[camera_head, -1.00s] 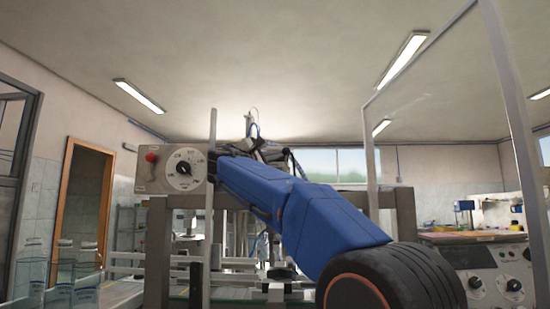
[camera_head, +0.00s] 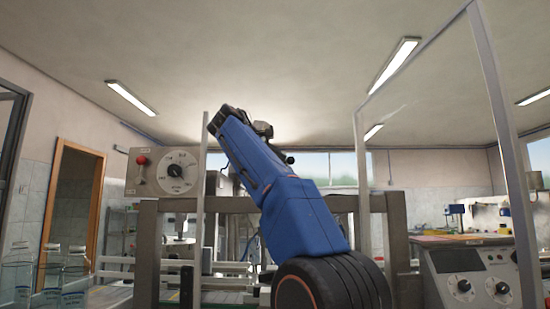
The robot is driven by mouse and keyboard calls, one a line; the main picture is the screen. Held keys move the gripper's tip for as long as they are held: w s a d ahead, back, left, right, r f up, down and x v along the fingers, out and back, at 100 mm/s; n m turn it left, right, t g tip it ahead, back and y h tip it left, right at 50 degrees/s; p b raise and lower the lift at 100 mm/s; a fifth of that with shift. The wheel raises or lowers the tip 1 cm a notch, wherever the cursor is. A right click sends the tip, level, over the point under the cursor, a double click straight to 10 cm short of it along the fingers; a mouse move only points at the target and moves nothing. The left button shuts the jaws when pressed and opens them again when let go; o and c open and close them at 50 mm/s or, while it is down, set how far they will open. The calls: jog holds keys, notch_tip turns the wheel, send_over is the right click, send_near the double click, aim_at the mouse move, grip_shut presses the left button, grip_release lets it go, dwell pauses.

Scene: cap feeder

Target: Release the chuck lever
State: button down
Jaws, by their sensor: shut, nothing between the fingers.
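No part is clearly marked as the chuck lever. A short lever with a red knob (camera_head: 142,161) stands on the left of a grey control panel (camera_head: 160,190), beside a round dial (camera_head: 179,172). Below the panel, a metal spindle-like part (camera_head: 181,226) shows inside the machine frame (camera_head: 147,250). I cannot tell whether it is the chuck. My blue arm rises in front of the machine and leans up to the left, to the right of the panel. Its far end is dark and partly hidden behind the arm; my gripper's fingers cannot be made out.
Clear bottles (camera_head: 75,268) stand at the lower left. Rails (camera_head: 215,282) run low through the machine. A clear guard with a metal post (camera_head: 503,150) stands at the right, near a bench unit with knobs (camera_head: 466,270). The space above the machine is open.

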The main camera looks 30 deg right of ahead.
jog(key=shift+s+d+f+m+y, duration=0.15)
jog(key=shift+s+d+m+y, duration=0.15)
jog(key=shift+m+y, duration=0.2)
jog(key=shift+s+d+f+m+y, duration=0.1)
jog(key=shift+s+d+m+y, duration=0.05)
jog(key=shift+d+m+y, duration=0.3)
jog(key=shift+s+f, duration=0.1)
dwell(0.4)
